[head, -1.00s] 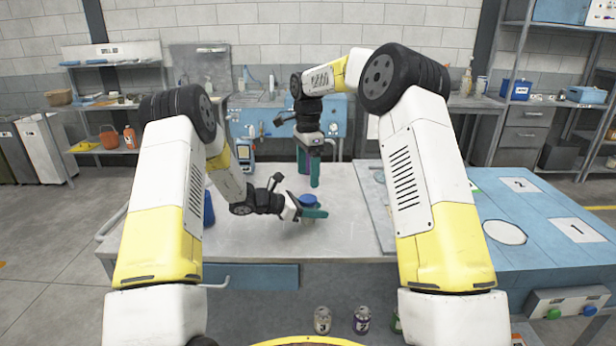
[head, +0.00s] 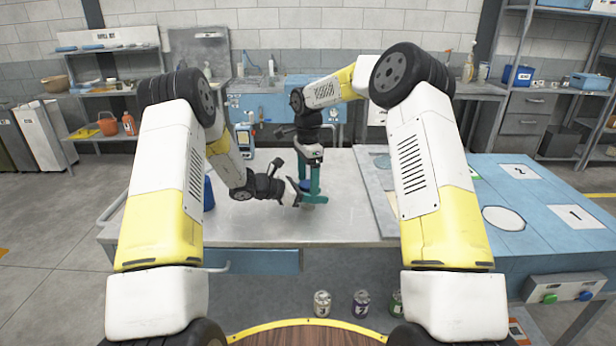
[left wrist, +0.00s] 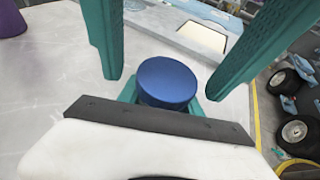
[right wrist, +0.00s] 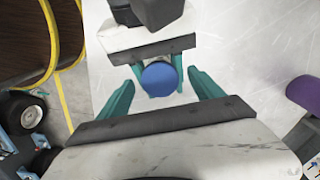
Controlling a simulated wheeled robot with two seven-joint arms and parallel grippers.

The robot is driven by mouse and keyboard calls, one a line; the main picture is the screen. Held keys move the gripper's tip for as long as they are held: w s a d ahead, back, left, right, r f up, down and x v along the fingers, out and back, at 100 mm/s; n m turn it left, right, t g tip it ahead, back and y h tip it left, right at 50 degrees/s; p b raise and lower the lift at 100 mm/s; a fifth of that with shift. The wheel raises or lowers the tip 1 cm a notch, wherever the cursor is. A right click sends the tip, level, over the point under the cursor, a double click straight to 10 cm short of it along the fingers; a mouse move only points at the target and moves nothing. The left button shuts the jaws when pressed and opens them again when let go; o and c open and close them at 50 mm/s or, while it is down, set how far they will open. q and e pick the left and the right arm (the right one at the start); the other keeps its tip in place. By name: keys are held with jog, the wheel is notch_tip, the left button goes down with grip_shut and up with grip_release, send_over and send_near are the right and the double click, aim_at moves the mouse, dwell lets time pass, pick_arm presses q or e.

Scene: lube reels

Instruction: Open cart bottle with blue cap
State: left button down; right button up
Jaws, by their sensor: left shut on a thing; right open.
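The bottle's round blue cap (left wrist: 167,82) faces up in the left wrist view; it also shows in the right wrist view (right wrist: 159,78). The bottle's body is mostly hidden below the cap and behind my grippers. My left gripper (head: 312,200) reaches in from the left, level, and is shut on the bottle below the cap. My right gripper (head: 308,180) points straight down from above. Its fingers are open, one on each side of the cap, with a visible gap to it in both wrist views.
The grey cart top (head: 260,225) is mostly clear in front. A purple cylinder (right wrist: 302,93) stands near the grippers. A blue object (head: 208,192) is at the cart's left, partly behind my left arm. A blue numbered table (head: 540,205) is right.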

jog(key=c, duration=1.4)
jog(key=o, duration=1.5)
jog(key=shift+c, duration=0.2)
jog(key=shift+r, duration=0.15)
notch_tip(320, 180, up, 8)
jog(key=shift+f, duration=0.2)
jog(key=shift+c, duration=0.3)
jog(key=shift+f, duration=3.95)
